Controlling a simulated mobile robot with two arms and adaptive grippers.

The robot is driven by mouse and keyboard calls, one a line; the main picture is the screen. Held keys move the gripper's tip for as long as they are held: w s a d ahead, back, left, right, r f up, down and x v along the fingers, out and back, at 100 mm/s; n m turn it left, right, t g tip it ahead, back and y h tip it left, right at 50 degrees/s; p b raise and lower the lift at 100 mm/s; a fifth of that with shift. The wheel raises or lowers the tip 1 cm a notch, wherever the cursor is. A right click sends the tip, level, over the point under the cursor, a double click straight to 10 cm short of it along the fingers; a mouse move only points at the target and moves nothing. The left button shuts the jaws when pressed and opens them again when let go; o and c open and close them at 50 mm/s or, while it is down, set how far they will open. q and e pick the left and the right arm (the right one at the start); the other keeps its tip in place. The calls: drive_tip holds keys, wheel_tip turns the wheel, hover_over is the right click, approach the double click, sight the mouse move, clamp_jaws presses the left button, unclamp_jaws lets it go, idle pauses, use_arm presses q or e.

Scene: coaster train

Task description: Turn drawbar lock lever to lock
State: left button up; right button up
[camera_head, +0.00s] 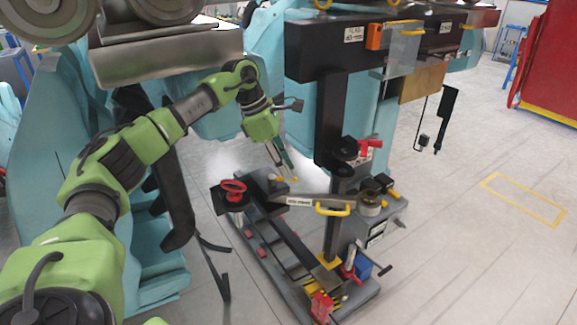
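My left gripper (284,165) points down in the middle of the view, above the low black fixture, just left of the black upright post. Its fingers are small and dark, and I cannot tell if they are parted. I see nothing in it. A flat grey bar with a label (313,202) lies below and right of it; the label is too small to read. A red handle (370,146) is on the post at the right. A red ring-shaped handle (234,188) is at the left. I cannot tell which is the drawbar lock lever. My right gripper is out of view.
A black beam (335,52) with an orange block (374,36) spans above the fixture. A yellow handle (332,210) is by the labelled bar. Teal train seats (75,150) stand at the left. Open grey floor (460,250) lies to the right.

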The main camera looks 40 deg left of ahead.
use_arm(q)
drive_tip(key=shift+x, duration=0.95)
clamp_jaws()
